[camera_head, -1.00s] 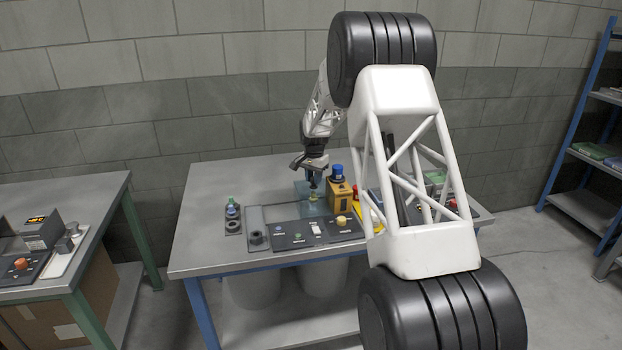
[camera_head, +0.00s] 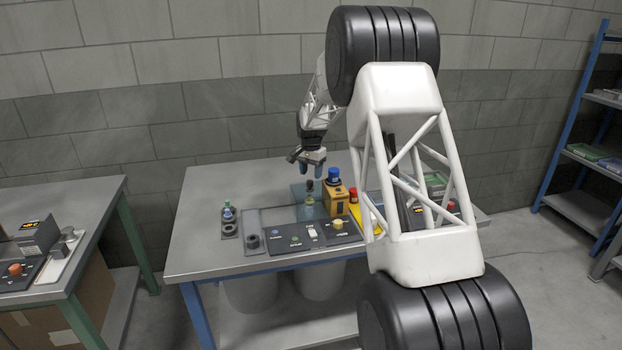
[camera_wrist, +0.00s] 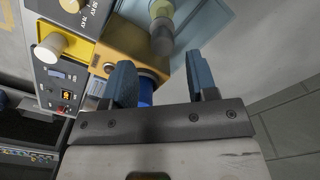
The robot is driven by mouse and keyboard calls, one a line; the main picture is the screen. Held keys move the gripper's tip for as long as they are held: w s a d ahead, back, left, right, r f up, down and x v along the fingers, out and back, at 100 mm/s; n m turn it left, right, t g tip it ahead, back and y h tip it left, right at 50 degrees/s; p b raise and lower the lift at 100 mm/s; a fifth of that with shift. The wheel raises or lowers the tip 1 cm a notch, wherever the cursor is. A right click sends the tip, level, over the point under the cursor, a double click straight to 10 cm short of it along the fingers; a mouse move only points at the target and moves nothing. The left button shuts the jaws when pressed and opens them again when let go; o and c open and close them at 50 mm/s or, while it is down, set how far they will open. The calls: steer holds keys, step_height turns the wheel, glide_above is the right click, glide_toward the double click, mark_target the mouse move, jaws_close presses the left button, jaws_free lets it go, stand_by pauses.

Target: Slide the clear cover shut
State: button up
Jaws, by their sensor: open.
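The clear cover (camera_head: 300,192) is a bluish see-through box on the table, behind the dark control panel (camera_head: 290,240) and left of a yellow-orange box with a blue top. A greenish bottle-like thing (camera_head: 309,193) shows through or beside it. In the wrist view the cover (camera_wrist: 202,22) is at the top, beyond my fingers, with a yellow-topped grey part near it. My gripper (camera_head: 308,166) is above the cover and a little behind it. In the wrist view its two blue-grey fingers (camera_wrist: 160,85) are spread apart with nothing held between them.
The yellow-orange box (camera_head: 336,202) with its blue top (camera_head: 333,174) stands close to the right of the cover. The table (camera_head: 205,205) is bare at back left. A second table (camera_head: 85,205) stands farther left.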

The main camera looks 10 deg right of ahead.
steer(key=shift+r, duration=1.95)
steer(key=shift+s+r, duration=0.2)
steer(key=s+a+r+n, duration=0.15)
steer(key=s+r, duration=0.35)
steer(key=s, duration=0.5)
steer(key=s+a+r+n+t, duration=0.1)
steer(key=s+a+r, duration=0.1)
steer(key=s+r, duration=0.65)
steer(key=s+a+r+n, duration=0.1)
steer(key=s+r+n, duration=0.15)
steer(key=s, duration=1.05)
steer(key=s+a+f+n, duration=0.1)
steer(key=s+f+n, duration=0.1)
steer(key=s, duration=1.5)
steer(key=s+a+f+n+t, duration=0.1)
steer(key=s+f, duration=0.2)
steer(key=s, duration=1.4)
steer(key=shift+s+a+n+t, duration=0.3)
steer(key=shift+n, duration=0.1)
